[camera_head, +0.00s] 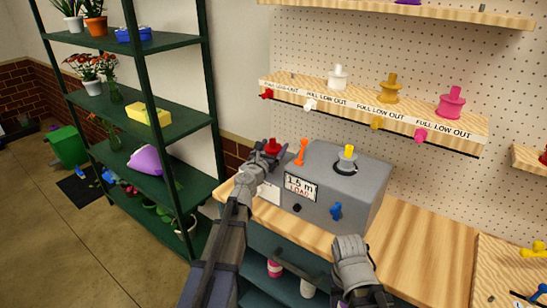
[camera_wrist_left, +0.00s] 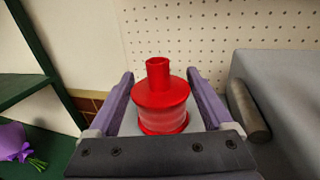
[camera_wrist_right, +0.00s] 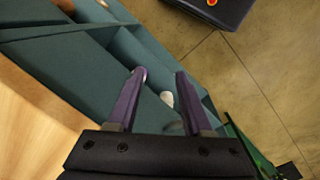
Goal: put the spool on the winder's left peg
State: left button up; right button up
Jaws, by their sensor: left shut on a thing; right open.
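The red spool (camera_head: 272,146) is in my left gripper (camera_head: 262,155), beside the left end of the grey winder (camera_head: 345,190). In the left wrist view the red spool (camera_wrist_left: 160,100) stands upright between the two purple fingers of my left gripper (camera_wrist_left: 160,95), which is shut on it. A grey peg-like cylinder (camera_wrist_left: 247,108) juts from the winder's side to the right of the spool. The winder has a yellow piece (camera_head: 348,152) on top, an orange lever (camera_head: 301,152) and a blue knob (camera_head: 336,211). My right gripper (camera_wrist_right: 158,85) is open and empty.
A shelf above the winder holds white (camera_head: 337,77), yellow (camera_head: 388,88) and pink (camera_head: 451,102) spools. A green rack (camera_head: 150,110) stands at left. The wooden bench (camera_head: 420,240) right of the winder is clear.

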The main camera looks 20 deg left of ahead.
pick_arm(q)
jog(key=shift+f+b, duration=0.65)
jog(key=shift+f, duration=0.5)
pick_arm(e)
jog(key=shift+f, duration=1.1)
jog(key=shift+f, duration=0.1)
pick_arm(q)
jog(key=shift+f, duration=0.25)
jog(key=o, duration=1.2)
jog(key=shift+r, duration=0.15)
jog(key=shift+r, duration=0.15)
jog(key=shift+s, duration=0.2)
jog(key=s, duration=0.7)
jog(key=s+a, duration=0.1)
jog(key=s, duration=0.3)
jog(key=shift+s, duration=0.3)
